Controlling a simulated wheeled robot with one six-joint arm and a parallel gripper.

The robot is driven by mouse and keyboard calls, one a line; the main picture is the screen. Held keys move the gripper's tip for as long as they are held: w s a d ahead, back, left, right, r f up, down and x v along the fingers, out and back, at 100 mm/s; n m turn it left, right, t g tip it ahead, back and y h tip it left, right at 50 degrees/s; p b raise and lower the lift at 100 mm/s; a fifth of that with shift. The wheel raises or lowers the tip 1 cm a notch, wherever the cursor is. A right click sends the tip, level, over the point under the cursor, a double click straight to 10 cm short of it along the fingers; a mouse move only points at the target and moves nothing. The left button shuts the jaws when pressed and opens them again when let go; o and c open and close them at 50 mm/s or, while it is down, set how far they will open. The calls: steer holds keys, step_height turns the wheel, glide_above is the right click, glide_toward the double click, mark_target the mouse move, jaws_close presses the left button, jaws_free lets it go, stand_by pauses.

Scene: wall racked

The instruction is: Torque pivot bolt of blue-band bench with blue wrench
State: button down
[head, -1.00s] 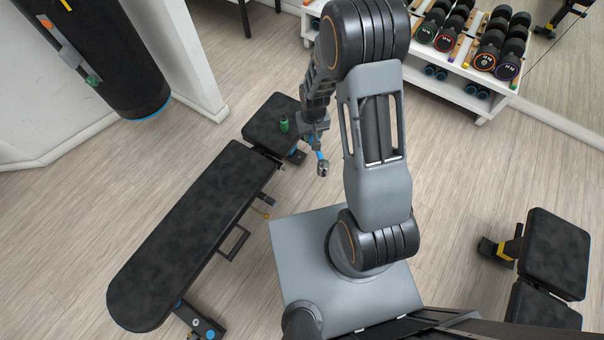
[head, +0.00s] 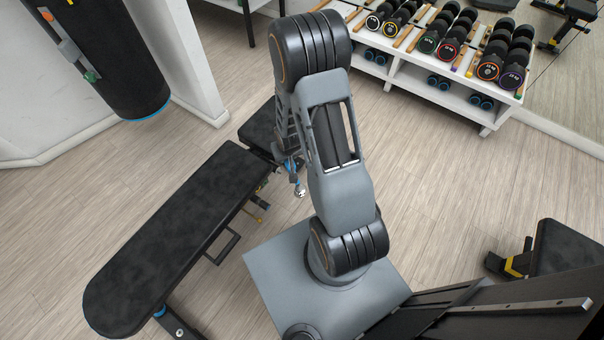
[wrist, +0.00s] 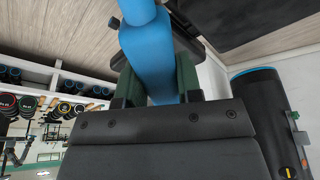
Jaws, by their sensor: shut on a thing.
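The blue-band bench (head: 165,235) stands at the left in the head view, with a long black pad, a smaller seat pad (head: 259,122) and blue at its foot. My gripper (wrist: 158,82) is shut on the blue wrench (wrist: 150,55), whose thick blue handle runs between the dark green fingers in the wrist view. In the head view my arm mostly hides the gripper. The wrench's metal head (head: 299,191) hangs just right of the joint between the pads, apart from the pad in the picture. I cannot make out the pivot bolt; a small brassy part (head: 262,203) shows below the pad's edge.
A black punching bag (head: 105,60) hangs at the upper left by a white wall. A white rack (head: 440,90) of dumbbells stands at the upper right. A yellow-marked bench (head: 565,250) is at the right. Wooden floor between is clear.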

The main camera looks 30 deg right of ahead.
steer(key=d+f+n+t+b, duration=0.1)
steer(key=d+f+t+b, duration=0.2)
steer(key=d+f+b, duration=0.5)
steer(key=d+f+t+b, duration=0.2)
steer(key=f+b, duration=0.5)
steer(key=f, duration=0.5)
steer(key=d+f+n+t+b, duration=0.1)
steer(key=d+f+t+b, duration=0.2)
steer(key=d+f+b, duration=0.5)
steer(key=w+a+r+n+t+y+b, duration=0.1)
steer(key=a+r+n+t+y, duration=0.3)
steer(key=a+r+y, duration=0.5)
steer(key=shift+w+a+r+n+t+b, duration=0.25)
steer(key=shift+w+a+n+t+b, duration=0.15)
steer(key=shift+a+t+b, duration=0.45)
steer(key=shift+a, duration=0.2)
steer(key=shift+s+t, duration=0.1)
steer(key=shift+t, duration=0.15)
